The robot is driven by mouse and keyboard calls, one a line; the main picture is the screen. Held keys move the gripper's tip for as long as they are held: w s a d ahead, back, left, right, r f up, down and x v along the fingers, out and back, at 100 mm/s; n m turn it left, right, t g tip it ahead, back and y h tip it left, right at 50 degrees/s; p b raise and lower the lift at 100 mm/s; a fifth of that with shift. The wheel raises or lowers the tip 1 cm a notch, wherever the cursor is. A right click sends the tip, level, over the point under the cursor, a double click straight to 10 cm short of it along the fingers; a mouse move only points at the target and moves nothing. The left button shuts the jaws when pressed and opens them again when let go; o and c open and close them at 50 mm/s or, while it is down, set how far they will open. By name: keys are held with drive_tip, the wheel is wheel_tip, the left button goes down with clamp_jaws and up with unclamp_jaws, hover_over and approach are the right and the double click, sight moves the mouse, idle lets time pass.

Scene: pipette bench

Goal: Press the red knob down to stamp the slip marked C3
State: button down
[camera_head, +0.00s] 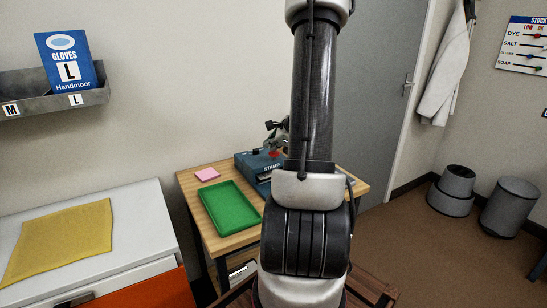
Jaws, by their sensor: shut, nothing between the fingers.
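A blue stamp device (246,164) marked STAMP stands at the back of the wooden table, partly hidden behind my arm. A small red patch (276,153) shows on top of it; I cannot tell for sure whether it is the knob. My gripper (270,132) shows only in part, as a dark shape left of my arm and just above the stamp device. It is shut, with nothing seen in it; contact with the device cannot be told. A pink slip or pad (207,174) lies on the table left of the device. No C3 mark is readable.
A green tray (230,208) lies on the wooden table (190,187), in front of the stamp device. A white cabinet with a yellow cloth (60,240) stands at the left. Two grey bins (510,205) stand on the floor at the right.

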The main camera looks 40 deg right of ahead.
drive_tip(key=shift+f, duration=0.65)
idle(0.3)
drive_tip(key=shift+r, duration=0.1)
drive_tip(key=shift+r, duration=1.95)
drive_tip(key=shift+r, duration=3)
